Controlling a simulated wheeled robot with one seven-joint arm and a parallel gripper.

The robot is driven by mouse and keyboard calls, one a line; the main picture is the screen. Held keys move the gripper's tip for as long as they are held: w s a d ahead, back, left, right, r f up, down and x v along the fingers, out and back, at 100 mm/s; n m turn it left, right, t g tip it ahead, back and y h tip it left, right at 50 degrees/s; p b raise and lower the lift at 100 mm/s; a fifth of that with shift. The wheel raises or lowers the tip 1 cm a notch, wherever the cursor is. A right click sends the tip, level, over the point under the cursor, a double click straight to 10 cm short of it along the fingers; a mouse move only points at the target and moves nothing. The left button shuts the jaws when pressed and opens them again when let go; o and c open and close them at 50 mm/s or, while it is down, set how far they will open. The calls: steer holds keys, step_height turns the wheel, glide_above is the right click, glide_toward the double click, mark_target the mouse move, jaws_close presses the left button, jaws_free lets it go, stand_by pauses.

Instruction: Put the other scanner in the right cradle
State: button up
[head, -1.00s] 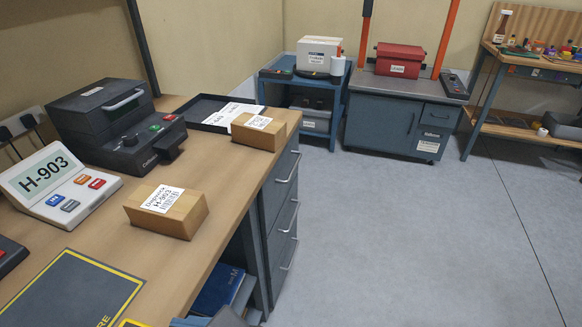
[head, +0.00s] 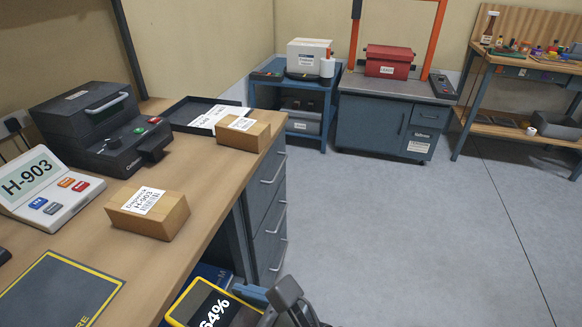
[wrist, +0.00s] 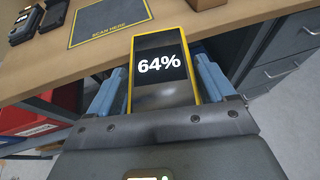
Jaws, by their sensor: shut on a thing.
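My gripper (wrist: 165,88) is shut on a yellow-edged scanner (wrist: 162,70) in the wrist view, with a blue finger on each side. Its screen reads 64%. In the head view the held scanner (head: 212,308) shows at the bottom, in front of the desk edge and off the worktop. In the wrist view dark devices stand at the top left of the desk; one (wrist: 22,25) shows a small lit screen. I cannot tell from these views which of these are cradles or which is the right one.
A dark mat marked "SCAN HERE" (wrist: 108,20) lies on the desk. A carton (head: 148,213), an H-903 display (head: 40,188), a dark printer-like machine (head: 98,125) and a second carton (head: 243,134) stand on the desk (head: 85,240). Open grey floor (head: 400,230) lies to the right.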

steer(key=w+d+f+m+t+h, duration=0.3)
steer(key=w+d+f, duration=0.2)
steer(key=d, duration=0.2)
steer(key=w+d+f+m+t+h, duration=0.2)
steer(key=w+d+f+m, duration=0.1)
steer(key=w+d+f, duration=0.4)
steer(key=d+f+m+t+h, duration=0.1)
steer(key=d+f+m+h, duration=0.2)
steer(key=d, duration=0.4)
steer(key=s+d+f+m+t+h, duration=0.1)
steer(key=d+f+m+h, duration=0.2)
steer(key=d+f, duration=0.3)
steer(key=shift+s+d+m+h, duration=0.15)
steer(key=shift+d+m+h, duration=0.15)
steer(key=shift+d+h, duration=0.6)
